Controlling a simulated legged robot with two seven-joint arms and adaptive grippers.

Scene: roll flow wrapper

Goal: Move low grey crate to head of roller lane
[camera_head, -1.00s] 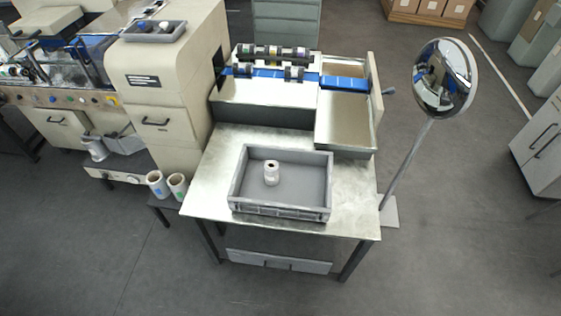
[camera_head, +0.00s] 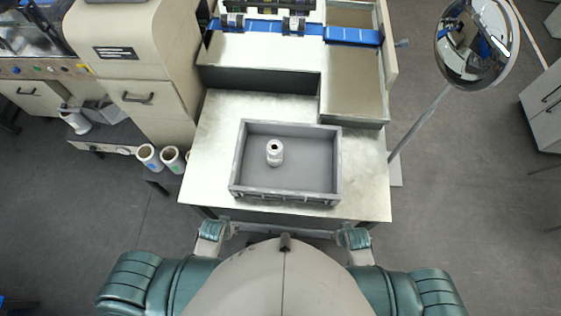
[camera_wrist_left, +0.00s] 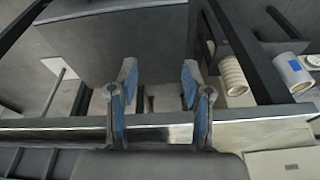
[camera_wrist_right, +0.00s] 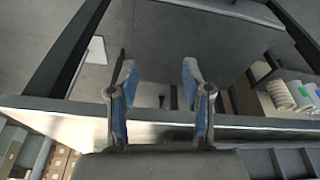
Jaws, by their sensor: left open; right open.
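The low grey crate (camera_head: 285,196) sits on the metal table near its front edge. A small white bobbin-like part (camera_head: 275,152) stands inside it, left of centre. My left gripper (camera_head: 212,229) is at the table's front edge, left of the crate's front. My right gripper (camera_head: 354,237) is at the same edge, right of the crate's front. Both wrist views show open, empty fingers, left (camera_wrist_left: 159,68) and right (camera_wrist_right: 159,66), apart from the crate. The crate's ribbed wall shows low in the left wrist view (camera_wrist_left: 35,160) and right wrist view (camera_wrist_right: 285,160). I cannot identify the roller lane.
A wrapper machine (camera_head: 130,60) stands left of the table (camera_head: 362,190). Behind the crate is a raised metal deck (camera_head: 260,55) with a blue strip. A round mirror (camera_head: 475,40) on a pole stands right. Two white rolls (camera_head: 172,158) sit left, below table height.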

